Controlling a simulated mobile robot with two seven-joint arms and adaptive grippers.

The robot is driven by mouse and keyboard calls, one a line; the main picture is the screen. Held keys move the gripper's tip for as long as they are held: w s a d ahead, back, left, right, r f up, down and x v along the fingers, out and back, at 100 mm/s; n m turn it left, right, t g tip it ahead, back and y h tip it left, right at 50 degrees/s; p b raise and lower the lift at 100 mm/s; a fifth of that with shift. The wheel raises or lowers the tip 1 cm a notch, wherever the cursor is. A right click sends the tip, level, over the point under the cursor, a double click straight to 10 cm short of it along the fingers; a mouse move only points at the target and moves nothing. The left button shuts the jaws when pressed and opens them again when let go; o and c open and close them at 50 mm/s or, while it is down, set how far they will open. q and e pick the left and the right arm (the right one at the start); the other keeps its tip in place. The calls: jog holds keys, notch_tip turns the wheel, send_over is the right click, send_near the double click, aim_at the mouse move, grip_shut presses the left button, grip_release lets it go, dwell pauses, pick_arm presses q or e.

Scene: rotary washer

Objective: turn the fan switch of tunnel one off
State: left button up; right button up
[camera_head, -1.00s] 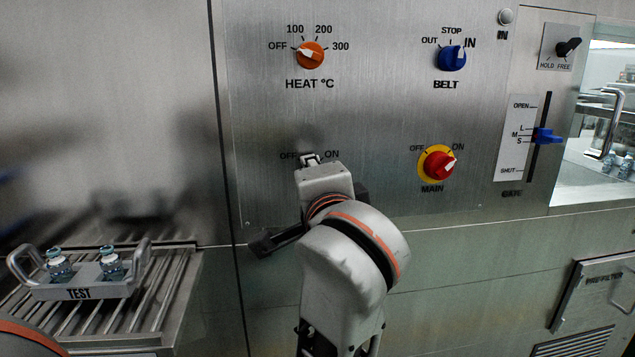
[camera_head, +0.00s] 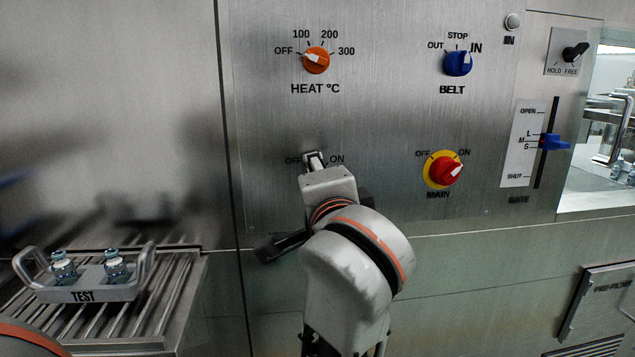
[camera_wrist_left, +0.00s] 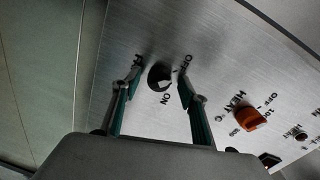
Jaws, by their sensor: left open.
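In the left wrist view a black round knob (camera_wrist_left: 159,77) on the steel panel sits between OFF and ON labels, with a partly hidden label to its left. My left gripper (camera_wrist_left: 162,72) is open, with one finger on each side of the knob. Whether the fingers touch it, and where its pointer aims, I cannot tell. In the head view my left gripper (camera_head: 315,160) is at the lower-left switch of the panel and hides that knob and its name; parts of OFF and ON show beside it. My right gripper is in neither view.
Above is the orange HEAT knob (camera_head: 316,60), with the blue BELT knob (camera_head: 457,63) to its right. The red and yellow MAIN switch (camera_head: 442,170) is right of my gripper. A blue gate lever (camera_head: 554,142) stands further right. A TEST tray (camera_head: 85,292) with vials sits on a rack at left.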

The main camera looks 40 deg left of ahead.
aim_at(315, 117)
pick_arm(q)
jog(key=o, duration=1.2)
notch_tip(315, 117, up, 10)
jog(key=shift+w+a+f, duration=0.1)
jog(key=shift+a, duration=0.05)
jog(key=shift+c, duration=0.2)
jog(key=shift+s+d+r, duration=0.2)
jog(key=shift+s+r, duration=0.05)
jog(key=shift+r, duration=0.15)
jog(key=shift+s+d+r, duration=0.2)
jog(key=shift+r, duration=0.2)
jog(key=c, duration=1.2)
jog(key=shift+o, duration=0.2)
jog(key=shift+s+a+f, duration=0.1)
jog(key=shift+w+a+f, duration=0.15)
jog(key=shift+w+f, duration=0.35)
jog(key=shift+s, duration=0.15)
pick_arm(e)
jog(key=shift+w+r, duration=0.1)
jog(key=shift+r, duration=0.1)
pick_arm(q)
jog(key=shift+f, duration=0.1)
